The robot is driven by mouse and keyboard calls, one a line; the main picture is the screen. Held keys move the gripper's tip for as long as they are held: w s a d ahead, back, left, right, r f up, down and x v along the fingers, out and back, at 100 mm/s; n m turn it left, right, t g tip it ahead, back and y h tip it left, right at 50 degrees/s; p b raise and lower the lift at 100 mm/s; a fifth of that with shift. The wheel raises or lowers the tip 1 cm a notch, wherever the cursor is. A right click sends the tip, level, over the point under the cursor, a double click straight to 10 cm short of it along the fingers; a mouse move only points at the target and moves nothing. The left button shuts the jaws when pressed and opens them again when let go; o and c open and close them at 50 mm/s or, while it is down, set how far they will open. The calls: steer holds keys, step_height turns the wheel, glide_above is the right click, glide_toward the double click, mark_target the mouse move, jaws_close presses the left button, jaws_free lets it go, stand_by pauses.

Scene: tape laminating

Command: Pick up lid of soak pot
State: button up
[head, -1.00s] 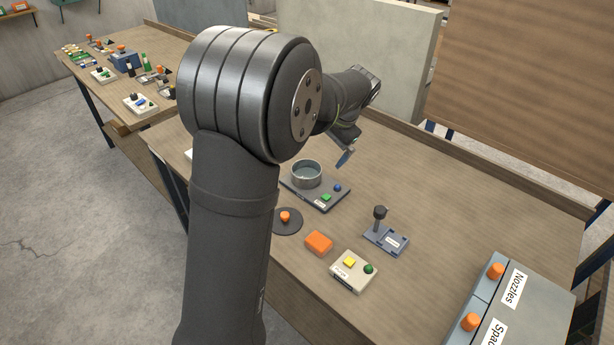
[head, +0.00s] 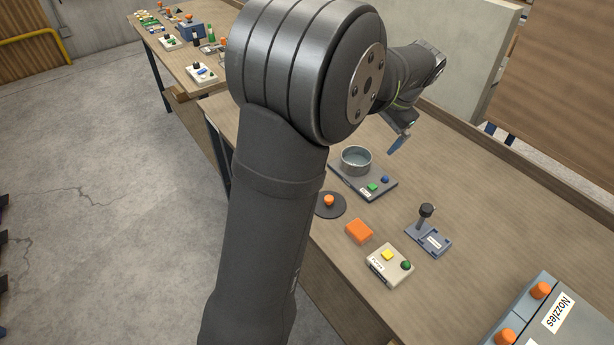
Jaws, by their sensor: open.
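The lid (head: 338,211), a dark round disc with an orange knob on top, lies flat on the wooden table beside my arm, which may cover its left edge. The soak pot (head: 356,163), a grey open-topped cylinder, stands behind it on a dark base with a green and a blue button. The pot is uncovered. My gripper (head: 399,144) is open, above the table to the right of the pot and well apart from the lid. Only a blue finger part shows clearly; the rest of the jaws is too small to make out.
An orange block (head: 359,231) and a cream button box (head: 389,265) lie in front of the lid. A blue-grey stand with a black knob (head: 428,225) is to their right. A grey box labelled Nozzles (head: 540,318) fills the front right.

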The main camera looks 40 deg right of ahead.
steer(key=w+a+n+g, duration=0.2)
steer(key=a+n+g, duration=0.2)
steer(key=a, duration=0.8)
steer(key=f, duration=1.2)
steer(key=shift+a+f, duration=0.1)
steer(key=shift+a, duration=0.2)
steer(key=shift+s+a+f, duration=0.1)
steer(key=shift+s+f, duration=0.05)
steer(key=shift+f, duration=1.3)
steer(key=shift+s+a+f, duration=0.1)
steer(key=shift+s+f, duration=0.05)
steer(key=shift+f, duration=1.3)
steer(key=c, duration=0.7)
